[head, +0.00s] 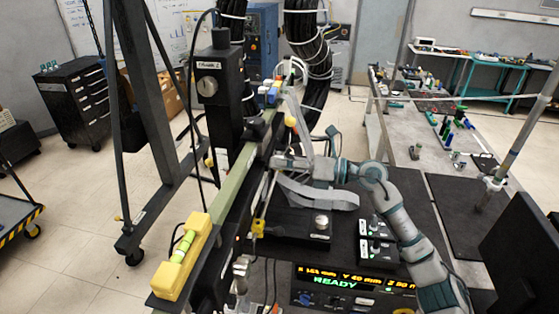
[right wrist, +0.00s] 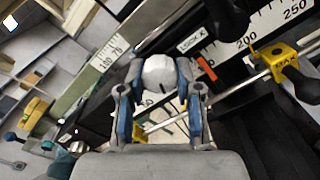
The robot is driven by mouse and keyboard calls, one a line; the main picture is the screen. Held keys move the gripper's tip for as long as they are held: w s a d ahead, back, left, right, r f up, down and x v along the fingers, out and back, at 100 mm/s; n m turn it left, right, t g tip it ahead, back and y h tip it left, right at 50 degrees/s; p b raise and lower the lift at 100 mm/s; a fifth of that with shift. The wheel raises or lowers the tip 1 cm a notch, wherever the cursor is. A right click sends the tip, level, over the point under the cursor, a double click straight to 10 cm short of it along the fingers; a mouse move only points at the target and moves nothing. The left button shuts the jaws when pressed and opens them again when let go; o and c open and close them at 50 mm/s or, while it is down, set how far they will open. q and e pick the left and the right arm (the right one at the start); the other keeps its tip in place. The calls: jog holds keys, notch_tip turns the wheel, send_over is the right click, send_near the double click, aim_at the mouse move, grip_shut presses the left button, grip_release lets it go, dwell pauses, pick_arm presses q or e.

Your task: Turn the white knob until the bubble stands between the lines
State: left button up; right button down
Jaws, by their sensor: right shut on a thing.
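The yellow spirit level (head: 168,279) sits on the near end of the long rail at lower left, with a green vial (head: 184,246) on it. The vial is too small for me to tell where the bubble stands against the lines. My right gripper (head: 277,162) reaches in from the right to the rail's side. In the right wrist view, the white knob (right wrist: 158,70) is between the two blue-padded fingers of the right gripper (right wrist: 155,95), which are shut on it. In the head view, the gripper hides the knob. My left gripper is not in view.
A scale rail (right wrist: 245,48) with numbers and a yellow clamp (right wrist: 281,62) lies close beside the fingers. A black control panel with a lit READY display (head: 335,282) stands below my right arm.

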jog(key=shift+w+d, duration=0.1)
jog(key=shift+d, duration=0.05)
dwell(0.3)
jog(key=c, duration=0.8)
grip_release()
jog(key=shift+d, duration=0.2)
jog(key=shift+d, duration=0.1)
